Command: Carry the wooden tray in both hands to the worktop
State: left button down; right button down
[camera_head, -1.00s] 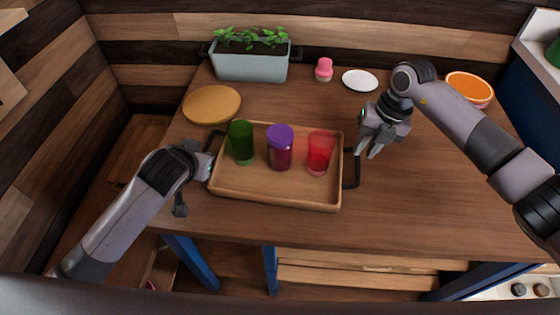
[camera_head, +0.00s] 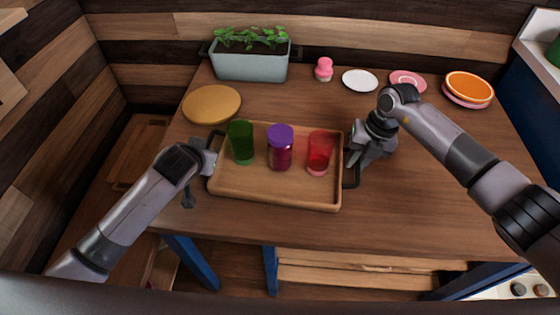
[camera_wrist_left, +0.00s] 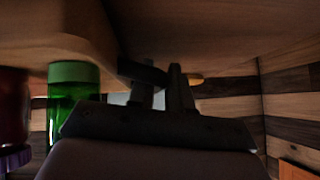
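The wooden tray (camera_head: 275,195) lies flat on the wooden table, with a dark handle at each end. It carries a green glass (camera_head: 241,142), a purple-lidded jar (camera_head: 280,150) and a red glass (camera_head: 319,152). My left gripper (camera_head: 213,152) is at the tray's left handle (camera_head: 212,140). In the left wrist view its fingers (camera_wrist_left: 162,92) stand apart close to the handle (camera_wrist_left: 140,72); whether they touch it is unclear. The green glass also shows there (camera_wrist_left: 72,90). My right gripper (camera_head: 355,158) is open beside the right handle (camera_head: 351,179); its fingertips partly cover the handle.
A planter (camera_head: 250,65), a pink shaker (camera_head: 323,69), a white plate (camera_head: 360,80), a pink plate (camera_head: 408,80) and an orange-topped dish (camera_head: 469,88) stand along the back. A round wooden board (camera_head: 211,104) lies left, behind the tray. The table's right side (camera_head: 440,190) is clear.

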pick_arm(q)
jog(key=shift+r, duration=0.25)
pick_arm(e)
jog(key=shift+w+r, duration=0.1)
jog(key=shift+r, duration=0.15)
